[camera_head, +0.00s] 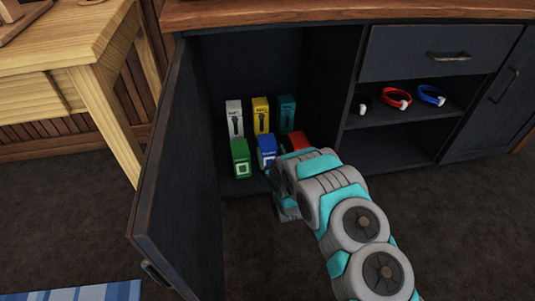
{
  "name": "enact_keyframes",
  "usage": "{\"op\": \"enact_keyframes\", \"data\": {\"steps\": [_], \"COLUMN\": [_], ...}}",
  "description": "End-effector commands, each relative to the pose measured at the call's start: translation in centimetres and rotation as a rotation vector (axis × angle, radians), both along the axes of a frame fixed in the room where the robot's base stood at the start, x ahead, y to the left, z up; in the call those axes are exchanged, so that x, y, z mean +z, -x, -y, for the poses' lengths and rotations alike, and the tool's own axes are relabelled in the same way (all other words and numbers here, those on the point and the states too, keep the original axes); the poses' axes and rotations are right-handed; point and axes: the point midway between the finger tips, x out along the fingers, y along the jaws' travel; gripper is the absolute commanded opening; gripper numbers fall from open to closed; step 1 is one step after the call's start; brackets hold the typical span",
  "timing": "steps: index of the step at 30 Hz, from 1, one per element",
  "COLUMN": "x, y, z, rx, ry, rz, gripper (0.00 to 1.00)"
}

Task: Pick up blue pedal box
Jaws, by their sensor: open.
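The blue pedal box (266,150) stands on the floor of the open cabinet compartment, in the front row between a green box (240,158) and a red box (296,140). Its lower right part is hidden by my arm. My gripper (275,185) reaches to the cabinet opening, just in front of and below the blue box. It is open, but its fingers are largely hidden behind my own arm. I cannot tell whether it touches the box.
White (235,118), yellow (261,115) and teal (287,113) boxes stand behind. The open cabinet door (178,185) bounds the left side. A shelf (410,108) at right holds red (397,98) and blue (431,95) coiled cables. A wooden table (90,65) stands at left.

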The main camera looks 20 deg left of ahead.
Motion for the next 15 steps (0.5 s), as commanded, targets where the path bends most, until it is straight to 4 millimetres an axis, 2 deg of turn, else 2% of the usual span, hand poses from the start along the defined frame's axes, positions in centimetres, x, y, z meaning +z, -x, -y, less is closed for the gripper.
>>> {"op": "enact_keyframes", "data": {"steps": [15], "x": [-1.0], "y": [-3.0], "z": [-2.0], "rx": [-0.001], "ry": [0.0], "rz": [-0.002], "gripper": [1.0]}}
